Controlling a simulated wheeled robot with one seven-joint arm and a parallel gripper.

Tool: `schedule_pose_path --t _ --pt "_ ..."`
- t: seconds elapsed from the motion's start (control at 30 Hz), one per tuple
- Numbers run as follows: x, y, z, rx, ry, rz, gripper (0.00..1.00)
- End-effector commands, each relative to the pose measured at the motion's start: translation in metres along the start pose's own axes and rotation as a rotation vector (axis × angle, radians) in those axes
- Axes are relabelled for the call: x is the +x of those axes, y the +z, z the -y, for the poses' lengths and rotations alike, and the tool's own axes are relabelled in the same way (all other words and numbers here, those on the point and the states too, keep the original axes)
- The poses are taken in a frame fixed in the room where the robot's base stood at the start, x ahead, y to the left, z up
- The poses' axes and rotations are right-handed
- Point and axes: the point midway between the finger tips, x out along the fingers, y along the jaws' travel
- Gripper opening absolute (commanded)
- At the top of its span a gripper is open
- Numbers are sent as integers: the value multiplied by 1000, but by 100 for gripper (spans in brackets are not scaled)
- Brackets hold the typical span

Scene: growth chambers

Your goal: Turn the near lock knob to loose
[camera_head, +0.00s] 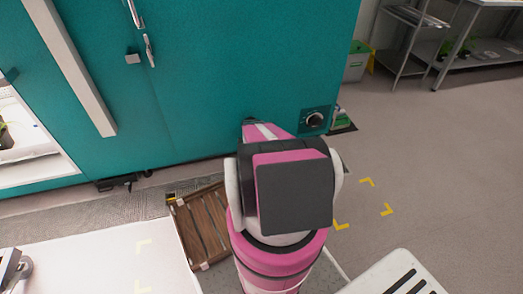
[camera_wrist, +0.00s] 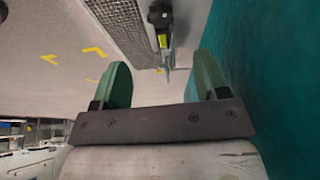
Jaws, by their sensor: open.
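A dark round knob (camera_head: 314,119) with a pale rim sits on a small square plate low on the right of the teal chamber front (camera_head: 250,60). It is the only round knob I can make out; I cannot tell which way it is turned or whether it is the near lock knob. My gripper (camera_wrist: 162,82) is open and empty in the wrist view, its two green fingers wide apart beside a teal wall. In the head view my arm hides the gripper. The knob is not clearly seen in the wrist view.
A dark part with a yellow-green patch (camera_wrist: 162,25) lies beyond the fingers, beside a grey grating (camera_wrist: 120,22). A brown slatted panel (camera_head: 203,228) lies left of my arm. A white slotted surface (camera_head: 398,276) is at front right. Grey floor at right is mostly clear.

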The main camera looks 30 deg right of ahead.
Motion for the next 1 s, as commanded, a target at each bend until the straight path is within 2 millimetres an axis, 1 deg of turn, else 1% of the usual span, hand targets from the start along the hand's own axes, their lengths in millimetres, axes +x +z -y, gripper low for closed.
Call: schedule_pose_path --t 0.17,0.27,0.6,0.7,0.83,1.0 --pt "11 0 1 2 1 0 68" --pt "23 0 2 2 1 0 68" --pt "82 0 2 0 0 0 68" --pt "96 0 2 0 1 0 68" --pt "106 0 2 0 -1 0 68" --pt "107 0 1 0 -1 0 68"
